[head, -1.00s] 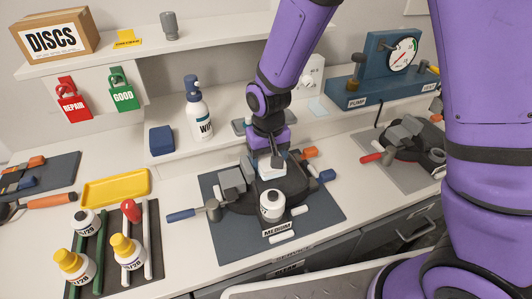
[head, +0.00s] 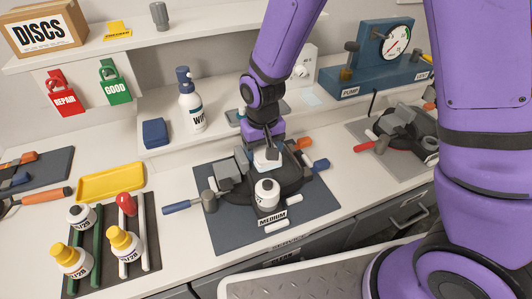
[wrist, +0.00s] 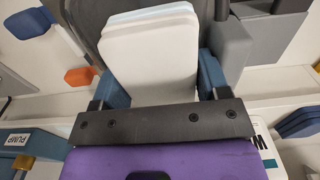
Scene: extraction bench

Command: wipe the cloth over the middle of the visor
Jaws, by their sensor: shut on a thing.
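My gripper (head: 265,147) points down over a dark respirator mask (head: 243,190) that lies on a dark blue mat (head: 222,230) with a MEDIUM label. It is shut on a white pad-like cloth (head: 267,159). In the wrist view the cloth (wrist: 150,55) sits between the blue fingers (wrist: 162,85), with a pale blue layer at its far edge. The visor (wrist: 84,12) shows as a dark grey surface behind the cloth, which hides its middle. Whether the cloth touches the visor I cannot tell. A white canister (head: 266,194) is at the mask's front.
A blue-handled tool (head: 190,204) lies left of the mask, and orange and blue pieces lie right of it. A yellow tray (head: 110,183) and bottles are at left. A wipes bottle (head: 191,105) stands behind. A second mask (head: 402,128) lies at right.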

